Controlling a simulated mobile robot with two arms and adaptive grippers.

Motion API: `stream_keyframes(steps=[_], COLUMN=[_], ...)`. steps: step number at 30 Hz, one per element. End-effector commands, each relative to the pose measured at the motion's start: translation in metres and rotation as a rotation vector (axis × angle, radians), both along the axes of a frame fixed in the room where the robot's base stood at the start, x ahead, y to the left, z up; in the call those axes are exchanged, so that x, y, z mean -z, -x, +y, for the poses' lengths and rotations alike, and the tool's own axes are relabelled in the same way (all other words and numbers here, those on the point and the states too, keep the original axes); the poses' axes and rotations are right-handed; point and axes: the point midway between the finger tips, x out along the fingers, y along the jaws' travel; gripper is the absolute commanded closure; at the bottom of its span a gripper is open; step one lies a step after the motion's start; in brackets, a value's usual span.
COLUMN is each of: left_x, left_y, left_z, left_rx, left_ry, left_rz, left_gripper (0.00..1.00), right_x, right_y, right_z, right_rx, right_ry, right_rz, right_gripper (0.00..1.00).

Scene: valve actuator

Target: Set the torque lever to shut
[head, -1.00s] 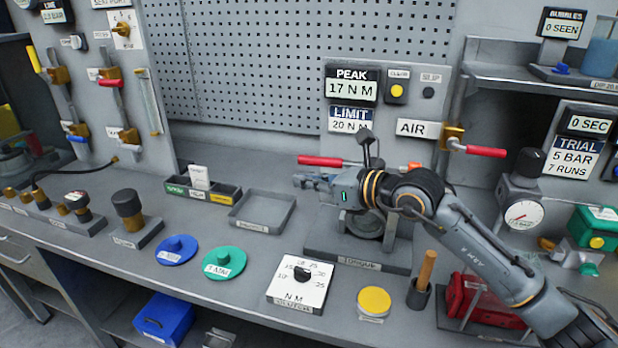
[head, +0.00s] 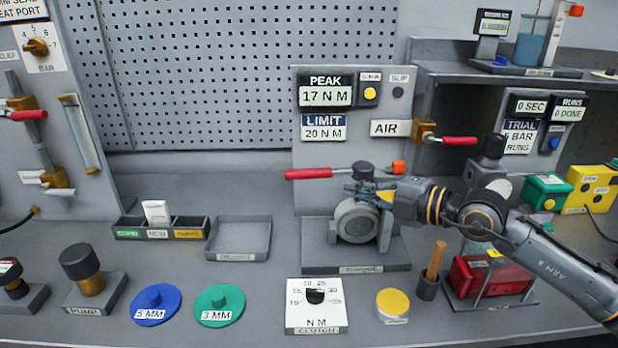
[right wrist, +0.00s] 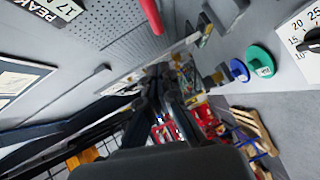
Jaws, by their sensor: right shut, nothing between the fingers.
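The torque lever (head: 310,173) is a bar with a red grip at its left and an orange tip (head: 398,167) at its right. It lies nearly level across the top of the grey torque rig (head: 357,222). My right gripper (head: 352,188) is shut and empty, in front of the rig's upper part, just below and right of the red grip. I cannot tell whether it touches the bar. In the right wrist view the closed fingers (right wrist: 160,75) show, with a red handle (right wrist: 152,15) above them. My left gripper is not in view.
A panel behind reads PEAK 17 N M and LIMIT 20 N M. The air valve's red handle (head: 460,140) is to the right. The clutch dial (head: 316,310), yellow disc (head: 393,303) and hammer-like wooden handle (head: 436,261) stand in front. An empty tray (head: 240,238) is at left.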

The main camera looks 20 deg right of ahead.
Motion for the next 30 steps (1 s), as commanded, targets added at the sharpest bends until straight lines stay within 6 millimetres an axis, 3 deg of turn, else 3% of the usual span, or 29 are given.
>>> stream_keyframes(steps=[6, 15, 21, 30], left_x=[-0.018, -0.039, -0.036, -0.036], left_y=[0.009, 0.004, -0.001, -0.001], left_z=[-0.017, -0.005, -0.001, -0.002], left_rx=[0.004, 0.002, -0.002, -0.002], left_ry=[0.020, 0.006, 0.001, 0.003], left_rz=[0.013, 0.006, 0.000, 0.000], left_gripper=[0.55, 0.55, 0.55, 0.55], right_x=[0.000, 0.013, 0.024, 0.028], right_y=[-0.027, -0.079, -0.103, -0.114], right_z=[0.020, 0.057, 0.049, 0.046], right_rx=[-0.002, -0.004, 0.000, -0.002], right_ry=[-0.006, -0.001, 0.001, 0.002], right_rz=[-0.003, -0.002, -0.001, 0.000], right_gripper=[1.00, 1.00, 1.00, 1.00])
